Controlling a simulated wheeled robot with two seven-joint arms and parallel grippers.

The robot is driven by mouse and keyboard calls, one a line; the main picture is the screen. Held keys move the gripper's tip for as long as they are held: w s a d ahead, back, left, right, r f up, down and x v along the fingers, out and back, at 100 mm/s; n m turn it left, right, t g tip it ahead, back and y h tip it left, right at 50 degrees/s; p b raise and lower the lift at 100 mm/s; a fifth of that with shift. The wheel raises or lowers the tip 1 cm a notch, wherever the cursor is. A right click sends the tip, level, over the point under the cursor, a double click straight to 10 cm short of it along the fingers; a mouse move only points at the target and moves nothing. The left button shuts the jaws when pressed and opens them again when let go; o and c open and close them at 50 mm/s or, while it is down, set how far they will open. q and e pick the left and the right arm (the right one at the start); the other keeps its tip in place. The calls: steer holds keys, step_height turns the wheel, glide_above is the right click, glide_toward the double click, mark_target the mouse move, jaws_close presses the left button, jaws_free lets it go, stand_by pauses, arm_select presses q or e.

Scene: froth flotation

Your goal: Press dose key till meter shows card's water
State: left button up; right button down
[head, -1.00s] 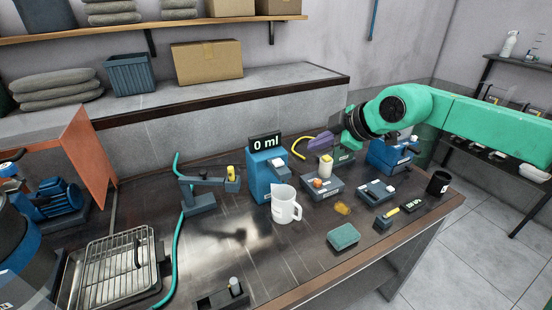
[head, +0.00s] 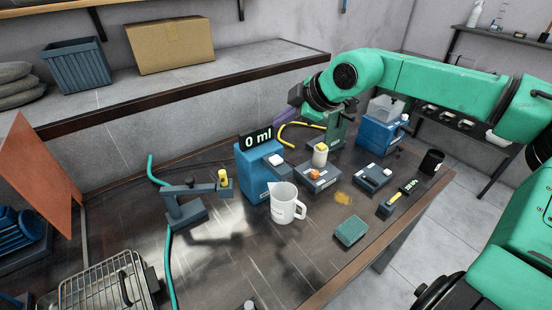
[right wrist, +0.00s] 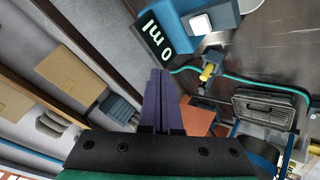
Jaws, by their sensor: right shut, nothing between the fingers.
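The blue dosing unit (head: 254,178) stands at the back middle of the bench. Its meter (head: 256,140) reads 0 ml, and the reading also shows in the right wrist view (right wrist: 166,33). The pale dose key (head: 275,160) is on the unit's upper right part and shows in the right wrist view too (right wrist: 200,24). A white jug (head: 284,207) stands upright in front of the unit. My right gripper (head: 284,116), with purple fingers, is shut and empty, above and behind the key, apart from it. I cannot make out a card. My left gripper is out of view.
A blue-grey clamp stand (head: 186,211) is left of the unit, by a teal hose. A green sponge (head: 350,230) lies in front. Bare bench lies left of it.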

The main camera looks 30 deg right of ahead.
steer(key=b, duration=0.2)
glide_above(280, 160)
step_height(280, 160, down, 5)
steer(key=shift+f, duration=0.15)
step_height(280, 160, down, 3)
steer(key=b, duration=0.2)
steer(key=shift+s+r+b, duration=0.1)
steer(key=shift+r+b, duration=0.1)
steer(key=shift+b, duration=0.1)
steer(key=shift+f+b, duration=0.4)
steer(key=shift+b, duration=0.1)
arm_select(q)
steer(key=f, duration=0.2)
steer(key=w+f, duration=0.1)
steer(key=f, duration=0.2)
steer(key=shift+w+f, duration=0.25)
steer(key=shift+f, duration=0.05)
arm_select(e)
steer(key=shift+r, duration=0.1)
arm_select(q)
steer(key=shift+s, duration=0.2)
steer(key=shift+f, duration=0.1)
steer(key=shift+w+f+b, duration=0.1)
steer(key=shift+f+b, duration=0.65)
arm_select(e)
steer(key=shift+f, duration=0.45)
